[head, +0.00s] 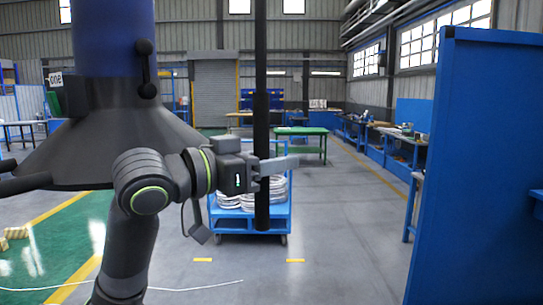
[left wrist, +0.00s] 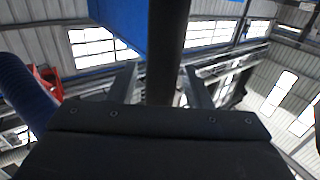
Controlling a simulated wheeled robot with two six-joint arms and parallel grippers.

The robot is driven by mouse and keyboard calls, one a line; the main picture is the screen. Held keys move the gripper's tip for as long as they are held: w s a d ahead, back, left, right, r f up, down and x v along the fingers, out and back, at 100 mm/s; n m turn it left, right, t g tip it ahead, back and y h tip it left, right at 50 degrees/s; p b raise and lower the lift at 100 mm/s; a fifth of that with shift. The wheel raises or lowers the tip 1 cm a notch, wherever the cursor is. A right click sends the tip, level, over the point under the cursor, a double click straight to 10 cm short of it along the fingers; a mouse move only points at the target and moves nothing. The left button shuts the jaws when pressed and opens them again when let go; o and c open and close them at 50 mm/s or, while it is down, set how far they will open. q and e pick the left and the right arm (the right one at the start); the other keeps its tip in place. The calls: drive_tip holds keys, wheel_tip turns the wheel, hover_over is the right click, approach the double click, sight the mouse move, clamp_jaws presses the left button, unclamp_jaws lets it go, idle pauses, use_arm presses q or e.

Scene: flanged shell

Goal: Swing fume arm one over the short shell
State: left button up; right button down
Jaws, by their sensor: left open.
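My left gripper (head: 280,165) is open at this bar. In the left wrist view the bar (left wrist: 168,45) passes between the two spread fingers, with room visible on both sides. A blue ribbed hose (left wrist: 25,92) is at that view's left. I cannot make out the short shell. My right gripper is not in view.
A blue cart (head: 250,222) with silver rings (head: 235,200) stands behind the bar. A tall blue panel (head: 478,170) blocks the right side. A green table (head: 301,131) and workbenches are farther back. Grey floor (head: 345,225) is clear between the cart and panel.

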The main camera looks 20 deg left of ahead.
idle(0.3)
use_arm(q)
clamp_jaws()
